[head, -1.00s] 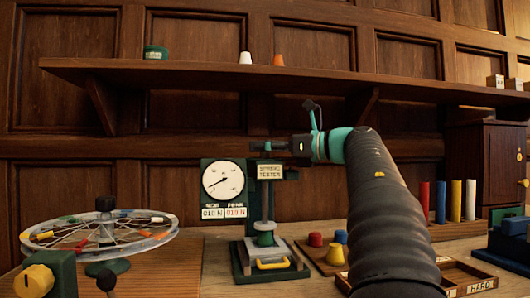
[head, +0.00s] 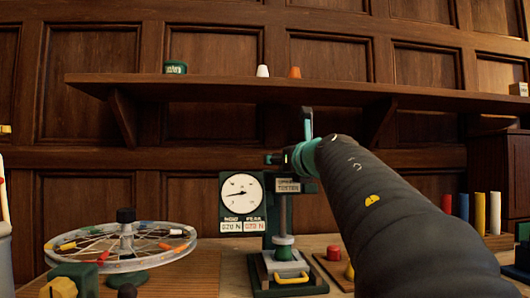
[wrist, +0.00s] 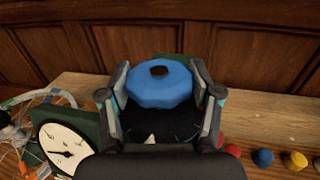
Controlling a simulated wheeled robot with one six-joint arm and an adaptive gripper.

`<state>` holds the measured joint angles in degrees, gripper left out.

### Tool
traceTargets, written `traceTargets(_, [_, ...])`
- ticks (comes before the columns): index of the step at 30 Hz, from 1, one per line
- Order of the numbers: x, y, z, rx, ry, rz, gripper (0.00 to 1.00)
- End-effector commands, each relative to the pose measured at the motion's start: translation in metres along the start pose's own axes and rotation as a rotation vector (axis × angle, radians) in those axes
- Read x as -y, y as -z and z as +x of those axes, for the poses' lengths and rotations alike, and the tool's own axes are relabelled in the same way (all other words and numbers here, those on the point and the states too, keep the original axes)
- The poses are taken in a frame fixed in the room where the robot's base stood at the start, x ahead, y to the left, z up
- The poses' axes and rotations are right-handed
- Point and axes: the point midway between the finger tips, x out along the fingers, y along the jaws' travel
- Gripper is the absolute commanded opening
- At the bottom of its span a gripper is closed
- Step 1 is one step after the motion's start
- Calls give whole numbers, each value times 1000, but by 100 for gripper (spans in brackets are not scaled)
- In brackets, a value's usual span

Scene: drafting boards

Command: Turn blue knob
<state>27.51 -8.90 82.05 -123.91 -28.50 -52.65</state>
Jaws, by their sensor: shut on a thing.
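The blue knob (wrist: 160,90) is a faceted disc with a dark brown spot at its centre. In the wrist view it sits between the two fingers of my gripper (wrist: 160,75), which is shut on it from both sides. In the head view my gripper (head: 275,159) is at the top of the spring tester (head: 283,215), above its sign, and the blue knob cannot be made out there. The tester's white round dial (head: 242,195) has a needle pointing left. The dial also shows in the wrist view (wrist: 62,148).
A spoked wheel (head: 160,262) lies left of the tester, with a yellow knob (head: 58,288) in front. A red peg (head: 333,252) stands right of the tester. A shelf (head: 220,88) with small cups runs above. Coloured cylinders (head: 479,213) stand at the right.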

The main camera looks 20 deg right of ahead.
Motion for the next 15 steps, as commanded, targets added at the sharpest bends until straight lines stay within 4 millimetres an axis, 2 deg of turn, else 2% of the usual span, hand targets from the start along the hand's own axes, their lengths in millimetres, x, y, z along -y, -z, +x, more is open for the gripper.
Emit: traceTargets(15, [0, -1, 0, 2, 103, 1, 29])
